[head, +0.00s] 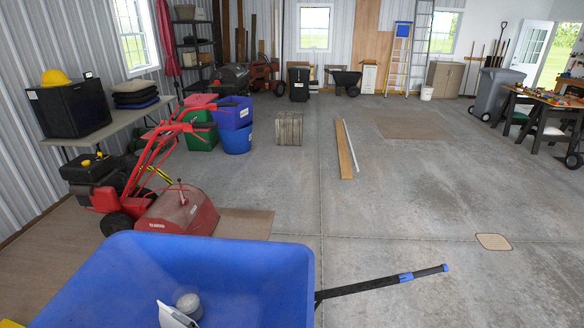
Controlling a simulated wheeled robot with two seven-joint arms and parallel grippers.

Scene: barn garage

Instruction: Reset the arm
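No gripper can be made out in the head view, so I cannot see whether either is open or shut. A large blue tub (200,250) fills the lower left, directly in front of me. A black handle (365,287) with blue grips sticks out from its right side. Inside the tub, at the bottom edge of the picture, are a pale grey round item (188,303) and a white angular item (172,318), partly cut off. I cannot tell what these two are.
A red tiller (180,209) stands behind the tub on the left. A table (128,121) holds a black box (72,106) with a yellow hard hat (55,77). Wooden boards (347,150) lie mid-floor. The concrete floor at centre and right is mostly open.

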